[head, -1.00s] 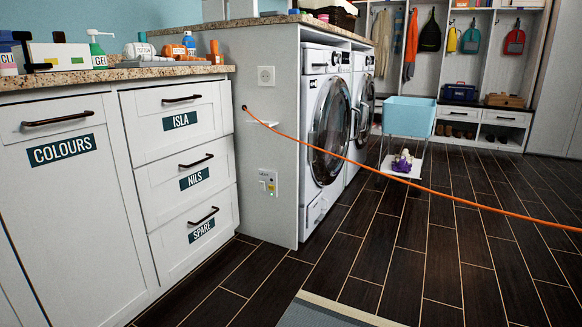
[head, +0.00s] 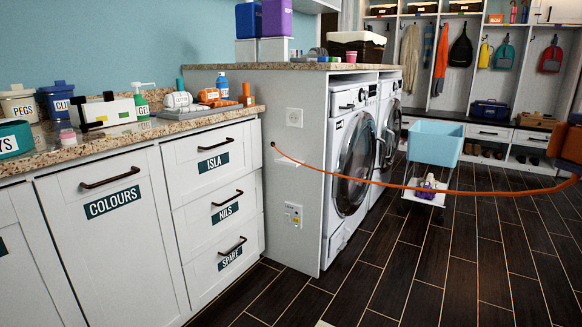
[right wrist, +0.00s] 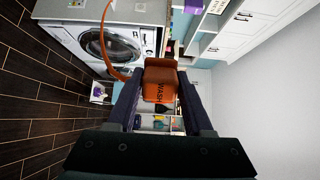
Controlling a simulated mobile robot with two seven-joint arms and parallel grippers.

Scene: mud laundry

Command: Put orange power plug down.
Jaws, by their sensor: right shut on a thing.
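In the head view the plug (head: 566,144) and a little of the right gripper (head: 572,142) show at the right edge, held in the air above the floor. The orange cord (head: 405,187) runs from the plug to a hole in the side panel of the counter and sags slightly. My left gripper is not in view.
A granite counter (head: 130,138) with bottles and boxes stands at the left, above labelled drawers. Washing machines (head: 352,165) stand beyond the end panel, which has sockets (head: 294,118) and a small shelf. The dark floor (head: 430,265) is mostly clear.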

